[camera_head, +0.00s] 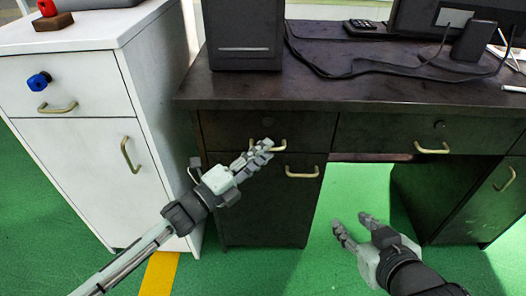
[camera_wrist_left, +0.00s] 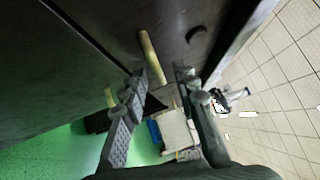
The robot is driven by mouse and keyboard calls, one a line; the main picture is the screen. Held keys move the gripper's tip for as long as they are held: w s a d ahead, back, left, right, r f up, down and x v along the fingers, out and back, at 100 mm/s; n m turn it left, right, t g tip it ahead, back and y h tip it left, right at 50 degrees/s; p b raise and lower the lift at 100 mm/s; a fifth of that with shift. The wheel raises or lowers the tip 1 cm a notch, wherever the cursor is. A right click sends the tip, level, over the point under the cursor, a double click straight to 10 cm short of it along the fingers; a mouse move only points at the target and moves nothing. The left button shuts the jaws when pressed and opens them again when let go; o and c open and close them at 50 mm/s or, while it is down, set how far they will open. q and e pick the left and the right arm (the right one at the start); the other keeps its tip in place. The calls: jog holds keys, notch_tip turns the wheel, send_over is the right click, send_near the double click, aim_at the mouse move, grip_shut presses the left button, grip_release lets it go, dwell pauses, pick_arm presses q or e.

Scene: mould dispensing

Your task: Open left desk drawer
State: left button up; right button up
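The left desk drawer (camera_head: 228,131) is a dark front under the desktop and looks closed. Its brass handle (camera_head: 281,146) shows just beyond my left gripper (camera_head: 262,149). In the left wrist view the handle (camera_wrist_left: 152,58) lies ahead of the fingertips, toward the gap between the two fingers of my left gripper (camera_wrist_left: 161,80). Those fingers are apart with nothing held, and I see no clear contact with the handle. My right gripper (camera_head: 354,225) is open and empty, low in front of the desk's knee space.
Below is a cabinet door with its own handle (camera_head: 302,172). The centre drawer (camera_head: 385,132) is to the right. A white cabinet (camera_head: 75,152) stands close on the left. A black computer case (camera_head: 244,35) and cables rest on the desktop (camera_head: 330,85). Green floor (camera_head: 350,195) is free below.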

pick_arm(q)
jog(key=shift+w+d, duration=0.15)
jog(key=shift+w, duration=0.05)
jog(key=shift+c, duration=0.2)
grip_shut()
